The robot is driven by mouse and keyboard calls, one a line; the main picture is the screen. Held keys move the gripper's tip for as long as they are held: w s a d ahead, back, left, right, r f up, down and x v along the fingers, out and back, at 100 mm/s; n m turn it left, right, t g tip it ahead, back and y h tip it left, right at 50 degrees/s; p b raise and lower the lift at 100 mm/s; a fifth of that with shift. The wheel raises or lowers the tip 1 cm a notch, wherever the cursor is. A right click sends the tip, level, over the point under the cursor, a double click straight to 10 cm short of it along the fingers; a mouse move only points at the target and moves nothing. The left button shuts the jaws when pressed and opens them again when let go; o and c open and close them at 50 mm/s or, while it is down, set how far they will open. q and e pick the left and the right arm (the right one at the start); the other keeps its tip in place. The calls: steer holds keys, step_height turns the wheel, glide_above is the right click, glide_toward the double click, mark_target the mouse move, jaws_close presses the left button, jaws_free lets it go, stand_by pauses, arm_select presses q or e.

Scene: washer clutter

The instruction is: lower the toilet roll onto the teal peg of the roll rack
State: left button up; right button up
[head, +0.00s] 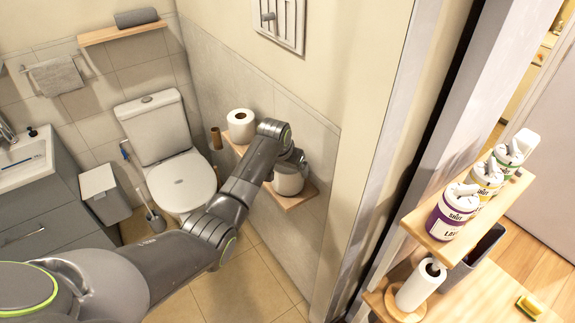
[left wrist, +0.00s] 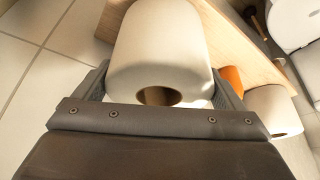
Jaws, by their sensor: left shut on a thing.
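A white toilet roll (head: 289,181) is held in my left gripper (head: 291,163), over the near end of the wooden roll rack (head: 299,200) on the wall right of the toilet. In the left wrist view the roll (left wrist: 160,45) sits between the two fingers of the gripper (left wrist: 160,92), with its dark core hole facing the camera. An orange peg (left wrist: 232,80) shows beside the held roll. A second white roll (head: 240,124) stands at the rack's far end. I cannot see the teal peg. My right gripper is not in view.
A toilet (head: 181,182) stands left of the rack, with a brown cylinder (head: 216,138) between them. A door frame is on the right. Beyond it a wooden shelf (head: 425,228) holds several labelled tubs, with another white roll (head: 421,284) below.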

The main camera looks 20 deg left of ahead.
arm_select(q)
steer(key=shift+f, duration=0.25)
steer(key=o, duration=1)
step_height(320, 180, up, 2)
steer(key=shift+r+p, duration=0.25)
steer(key=shift+p, duration=1)
steer(key=shift+r, duration=2.25)
steer(key=shift+f, duration=0.1)
